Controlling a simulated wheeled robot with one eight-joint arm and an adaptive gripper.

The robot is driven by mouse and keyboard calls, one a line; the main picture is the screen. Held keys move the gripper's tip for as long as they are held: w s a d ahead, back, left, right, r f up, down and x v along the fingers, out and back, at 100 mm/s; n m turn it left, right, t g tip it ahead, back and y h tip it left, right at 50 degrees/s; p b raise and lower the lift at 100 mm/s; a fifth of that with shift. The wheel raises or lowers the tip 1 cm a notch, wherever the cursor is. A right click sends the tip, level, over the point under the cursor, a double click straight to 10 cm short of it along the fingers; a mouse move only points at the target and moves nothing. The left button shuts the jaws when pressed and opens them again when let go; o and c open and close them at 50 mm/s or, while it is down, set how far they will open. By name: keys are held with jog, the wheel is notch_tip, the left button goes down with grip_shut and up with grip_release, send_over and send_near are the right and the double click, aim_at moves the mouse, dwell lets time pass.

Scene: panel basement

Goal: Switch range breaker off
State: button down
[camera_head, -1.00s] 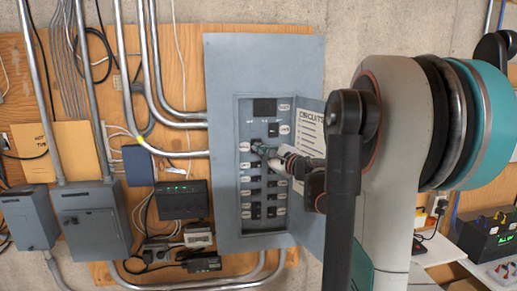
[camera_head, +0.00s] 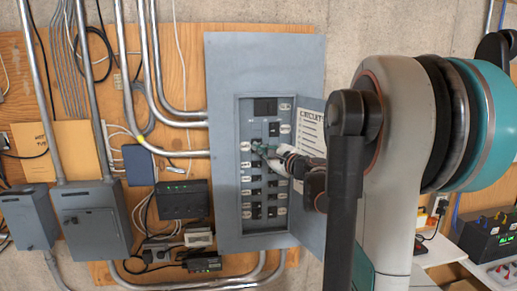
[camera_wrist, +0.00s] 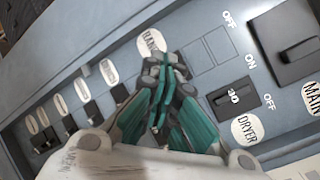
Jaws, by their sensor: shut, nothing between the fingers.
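The grey breaker panel (camera_head: 222,120) stands open on the wall in the head view, with rows of black breakers inside. In the wrist view the label (camera_wrist: 152,40), partly covered and apparently reading RANGE, lies just beyond my fingertips. My gripper (camera_wrist: 165,68) is shut and empty, its green-padded fingers together at the breaker beside that label. The fingers hide that breaker, so its switch position and any contact cannot be told. My gripper also shows in the head view (camera_head: 262,151), at the upper left breakers.
The dryer breaker (camera_wrist: 234,97) and the large main breaker (camera_wrist: 285,45) lie to the right in the wrist view. Several other labelled breakers run to the left. The open panel door (camera_head: 309,135) stands close to the right of my gripper.

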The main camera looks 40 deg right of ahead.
jog(key=s+a, duration=0.3)
jog(key=s, duration=0.3)
jog(key=shift+a, duration=0.35)
dwell(0.4)
dwell(0.4)
